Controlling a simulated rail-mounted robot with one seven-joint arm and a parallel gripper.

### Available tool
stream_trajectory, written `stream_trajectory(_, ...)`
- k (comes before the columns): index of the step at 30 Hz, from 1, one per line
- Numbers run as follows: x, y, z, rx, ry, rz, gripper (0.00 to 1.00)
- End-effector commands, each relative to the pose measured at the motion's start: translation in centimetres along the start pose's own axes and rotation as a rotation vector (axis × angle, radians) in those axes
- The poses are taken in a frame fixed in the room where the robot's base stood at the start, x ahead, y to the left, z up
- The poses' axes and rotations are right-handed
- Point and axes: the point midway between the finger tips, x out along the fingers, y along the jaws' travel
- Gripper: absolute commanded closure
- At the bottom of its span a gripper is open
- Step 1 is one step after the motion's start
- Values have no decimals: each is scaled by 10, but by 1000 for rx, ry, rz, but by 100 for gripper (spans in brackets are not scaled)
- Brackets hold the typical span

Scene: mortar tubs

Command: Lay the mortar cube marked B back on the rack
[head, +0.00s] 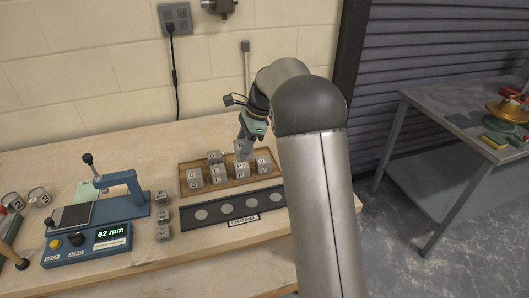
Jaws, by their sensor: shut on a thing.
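My gripper (242,150) points down over the back right of a wooden tray-like rack (208,194). It is shut on a small grey mortar cube, which is mostly hidden among the fingers and the cubes in front. I cannot read that cube's letter. Several grey lettered cubes sit in the rack: a front row with a left cube (195,178), a middle cube (218,176) and a right cube (263,163), and one behind (214,156). Their letters are too small to read surely, so I cannot pick out B. Whether the held cube touches the rack is unclear.
A dark strip with several round grey discs (188,222) lies in front of the rack. Several cubes (162,215) stand left of it, beside a teal measuring device (92,240) reading 62 mm. Mugs (38,197) stand far left. A metal side table (440,108) is at right.

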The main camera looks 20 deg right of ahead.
Motion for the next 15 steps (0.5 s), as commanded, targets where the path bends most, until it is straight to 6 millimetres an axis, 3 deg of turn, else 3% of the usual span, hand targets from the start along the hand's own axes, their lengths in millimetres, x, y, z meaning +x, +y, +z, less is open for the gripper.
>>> stream_trajectory(5, 11, -29, 0, -9, 0, 5, 85)
stream_trajectory(13, 36, -92, -11, -8, 1, 4, 85)
stream_trajectory(15, 50, -103, -17, -6, 0, 6, 85)
